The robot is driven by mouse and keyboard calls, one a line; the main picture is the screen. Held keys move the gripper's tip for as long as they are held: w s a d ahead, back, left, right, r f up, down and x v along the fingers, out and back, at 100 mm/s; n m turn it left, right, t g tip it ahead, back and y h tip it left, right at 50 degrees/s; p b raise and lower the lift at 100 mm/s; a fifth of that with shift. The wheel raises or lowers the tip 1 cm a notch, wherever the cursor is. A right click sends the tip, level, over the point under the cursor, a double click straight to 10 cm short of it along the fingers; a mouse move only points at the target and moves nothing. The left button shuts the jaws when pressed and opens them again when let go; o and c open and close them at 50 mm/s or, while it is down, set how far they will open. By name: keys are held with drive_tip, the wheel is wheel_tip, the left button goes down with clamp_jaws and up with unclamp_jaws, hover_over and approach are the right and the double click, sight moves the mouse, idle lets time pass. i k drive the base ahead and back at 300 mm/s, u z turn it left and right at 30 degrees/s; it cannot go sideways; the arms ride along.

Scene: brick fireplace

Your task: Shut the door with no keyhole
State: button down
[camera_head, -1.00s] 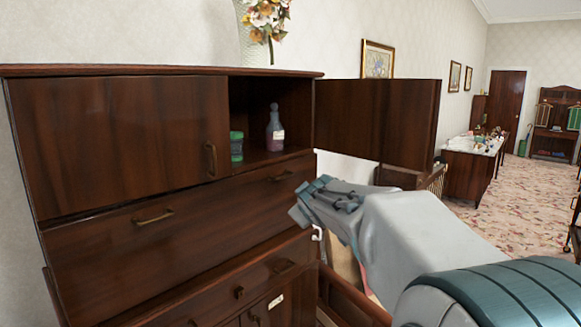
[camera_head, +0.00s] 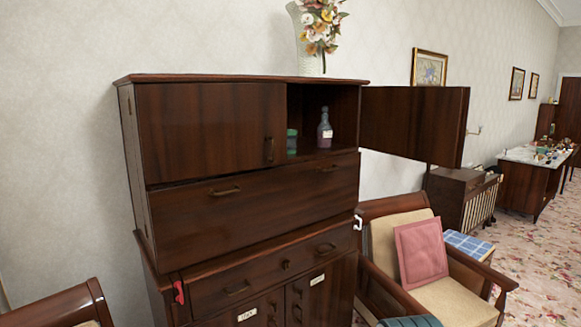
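A dark wooden cabinet (camera_head: 250,215) stands against the wall. No keyhole shows on the face I see. The upper left door (camera_head: 205,130) is shut and has a brass handle. The open compartment holds a purple bottle (camera_head: 325,132) and a green container (camera_head: 292,142). Two lower doors with white labels are shut; keyholes there are too small to tell. My gripper is out of view.
An armchair (camera_head: 385,212) with a pink cushion (camera_head: 421,252) stands right of the cabinet, below the open door. Another chair (camera_head: 70,303) is at the lower left. A flower vase (camera_head: 310,45) stands on the cabinet top. Patterned carpet (camera_head: 540,260) is clear at the right.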

sight(187, 131)
drive_tip(key=z, duration=0.5)
drive_tip(key=i, duration=1.25)
drive_tip(key=u, duration=0.45)
